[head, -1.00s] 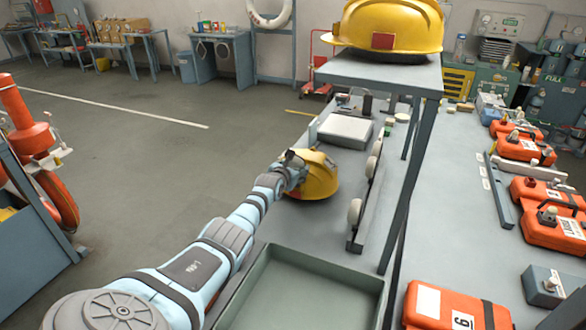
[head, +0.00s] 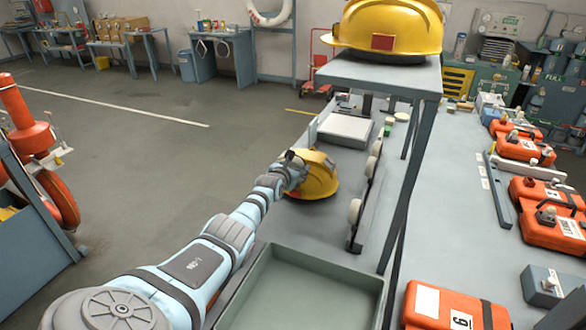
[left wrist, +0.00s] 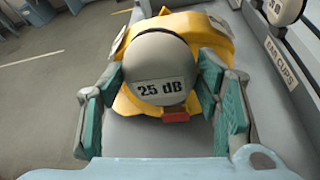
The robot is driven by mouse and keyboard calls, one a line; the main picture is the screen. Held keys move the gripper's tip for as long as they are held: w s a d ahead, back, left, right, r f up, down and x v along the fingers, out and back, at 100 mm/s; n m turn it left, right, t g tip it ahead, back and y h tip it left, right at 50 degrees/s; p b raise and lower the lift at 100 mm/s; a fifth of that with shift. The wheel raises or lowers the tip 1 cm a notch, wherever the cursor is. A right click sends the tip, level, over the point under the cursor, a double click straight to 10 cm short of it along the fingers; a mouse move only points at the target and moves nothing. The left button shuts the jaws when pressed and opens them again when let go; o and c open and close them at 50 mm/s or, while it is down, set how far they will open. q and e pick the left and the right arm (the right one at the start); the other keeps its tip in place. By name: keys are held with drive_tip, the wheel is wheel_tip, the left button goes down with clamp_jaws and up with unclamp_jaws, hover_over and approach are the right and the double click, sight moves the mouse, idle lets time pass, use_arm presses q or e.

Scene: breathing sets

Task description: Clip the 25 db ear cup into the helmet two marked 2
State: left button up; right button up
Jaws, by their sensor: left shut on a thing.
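My left gripper (head: 292,162) is at the left side of a yellow helmet (head: 320,181) on the bench. In the left wrist view its green-padded fingers (left wrist: 162,88) are shut on a grey round ear cup (left wrist: 160,58) labelled 25 dB. The yellow helmet (left wrist: 214,38) lies directly behind the cup, its red front patch below. Whether the cup touches or is clipped to the helmet cannot be told. The helmet's number is not visible. My right gripper is not in view.
A rack (head: 371,187) of pale ear cups stands right of the helmet; the wrist view shows its "EAR CUPS" label. A second yellow helmet (head: 388,28) sits on a raised shelf (head: 385,74). An empty grey tray (head: 262,275) lies in front. Orange cases (head: 455,308) line the right.

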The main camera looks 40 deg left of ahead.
use_arm(q)
drive_tip(key=shift+f+b, duration=1.8)
drive_tip(key=shift+f, duration=0.25)
drive_tip(key=o, duration=1.4)
wheel_tip(320, 180, up, 11)
drive_tip(key=p, duration=0.8)
drive_tip(key=s+d+f+m+h+b, duration=0.1)
drive_tip(key=s+d+m+h+b, duration=0.1)
drive_tip(key=s+d+m+h, duration=0.2)
drive_tip(key=s+d+f+m+g+h+b, duration=0.1)
drive_tip(key=s+d+m+h, duration=0.3)
drive_tip(key=s+d, duration=0.5)
drive_tip(key=s+d+f+m+h+b, duration=0.1)
drive_tip(key=s+d+m+h, duration=0.3)
drive_tip(key=d, duration=1)
drive_tip(key=shift+s+d+g+h+b, duration=0.15)
drive_tip(key=shift+s+h+b, duration=0.3)
drive_tip(key=shift+s, duration=0.45)
drive_tip(key=shift+s+g+h+b, duration=0.25)
drive_tip(key=shift+s+h+b, duration=0.15)
drive_tip(key=shift+s, duration=0.5)
drive_tip(key=shift+f, duration=0.1)
